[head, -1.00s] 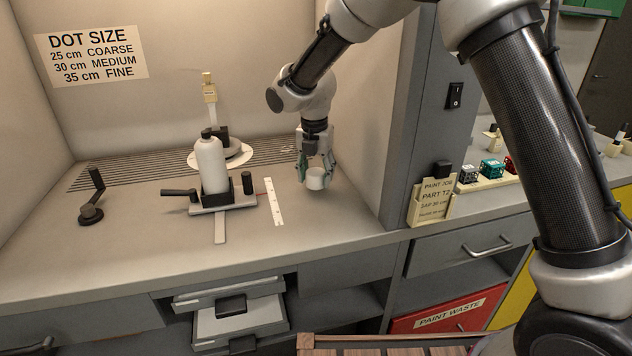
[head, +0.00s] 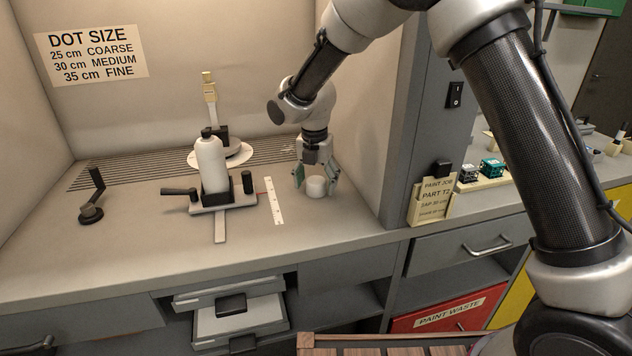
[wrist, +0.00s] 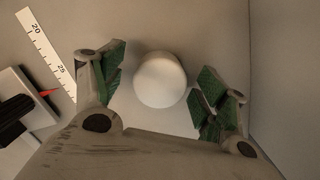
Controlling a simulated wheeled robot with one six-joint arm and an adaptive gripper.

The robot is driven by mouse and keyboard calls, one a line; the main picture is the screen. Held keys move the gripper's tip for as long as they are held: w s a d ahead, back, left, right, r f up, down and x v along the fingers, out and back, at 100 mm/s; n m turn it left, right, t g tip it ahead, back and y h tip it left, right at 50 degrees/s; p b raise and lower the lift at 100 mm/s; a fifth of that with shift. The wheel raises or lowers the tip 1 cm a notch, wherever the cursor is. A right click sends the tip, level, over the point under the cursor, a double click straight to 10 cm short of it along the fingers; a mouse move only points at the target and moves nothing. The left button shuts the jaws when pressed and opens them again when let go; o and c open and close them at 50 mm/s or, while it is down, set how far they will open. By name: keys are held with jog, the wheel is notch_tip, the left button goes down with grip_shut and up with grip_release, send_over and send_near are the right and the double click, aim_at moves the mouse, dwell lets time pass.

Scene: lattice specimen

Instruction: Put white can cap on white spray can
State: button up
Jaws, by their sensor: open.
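The white can cap (head: 316,187) stands on the booth floor, to the right of the ruler. My gripper (head: 316,182) is open around the cap, one finger on each side. In the wrist view the cap (wrist: 160,80) lies between and just beyond the green-padded fingertips of my gripper (wrist: 160,88), with a gap on both sides. The white spray can (head: 211,163) stands upright in a dark holder on a sliding carriage, left of my gripper. Its top shows a dark nozzle and no cap.
A white ruler (head: 274,201) lies between the carriage (head: 222,204) and the cap. A round white plate (head: 238,157) with a post is behind the can. A dark crank (head: 92,205) stands at left. The booth's right wall (head: 370,130) is close to my gripper.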

aim_at(315, 181)
jog(key=r, duration=0.5)
jog(key=s+r, duration=0.1)
jog(key=r, duration=0.1)
jog(key=shift+a+r, duration=0.1)
jog(key=shift+r, duration=0.2)
